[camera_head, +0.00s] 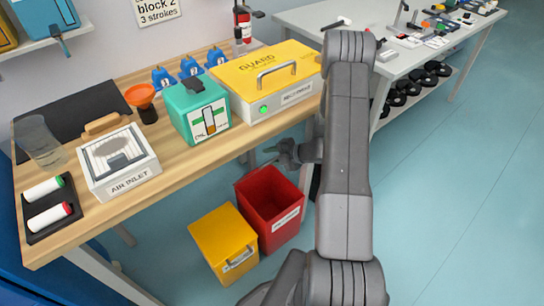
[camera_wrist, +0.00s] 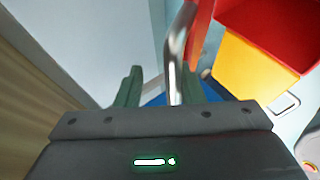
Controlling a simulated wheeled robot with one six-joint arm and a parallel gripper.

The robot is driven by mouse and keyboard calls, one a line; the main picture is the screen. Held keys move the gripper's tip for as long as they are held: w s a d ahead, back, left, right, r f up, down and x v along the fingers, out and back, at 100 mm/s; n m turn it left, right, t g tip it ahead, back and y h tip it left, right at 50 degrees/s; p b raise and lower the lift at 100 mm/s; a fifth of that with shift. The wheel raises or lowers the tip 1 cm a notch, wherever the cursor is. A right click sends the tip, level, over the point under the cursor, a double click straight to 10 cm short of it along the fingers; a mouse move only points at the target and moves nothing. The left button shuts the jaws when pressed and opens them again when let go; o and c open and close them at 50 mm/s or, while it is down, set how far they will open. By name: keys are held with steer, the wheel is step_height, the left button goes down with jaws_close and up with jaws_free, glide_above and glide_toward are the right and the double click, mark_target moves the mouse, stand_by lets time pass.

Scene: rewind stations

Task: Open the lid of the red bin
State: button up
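The red bin (camera_head: 284,222) stands on the floor beside the wooden bench, and its dark red inside shows from above. Its lid appears swung up: the wrist view shows a thin red panel (camera_wrist: 201,32) edge-on beside a shiny metal bar (camera_wrist: 176,50), which looks like its handle. My gripper (camera_head: 284,155) is just behind the bin's far edge. In the wrist view, my gripper (camera_wrist: 160,82) has its two green fingers apart. The bar runs close to the right finger; I cannot tell whether they touch. The red bin's mouth (camera_wrist: 285,30) also shows at upper right.
A yellow bin (camera_head: 225,248) stands against the red bin's left. The wooden bench (camera_head: 165,195), with a yellow guard box (camera_head: 265,80) and a teal box (camera_head: 197,108), lies left of my arm. A grey table (camera_head: 300,18) stands behind. The blue floor at right is clear.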

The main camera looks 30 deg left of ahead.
steer(key=v, duration=1.3)
steer(key=shift+d+r+p, duration=0.15)
steer(key=shift+d+p, duration=0.25)
steer(key=x, duration=1.3)
steer(key=shift+a+f+b, duration=0.2)
steer(key=shift+a+b, duration=0.1)
steer(key=shift+b, duration=0.15)
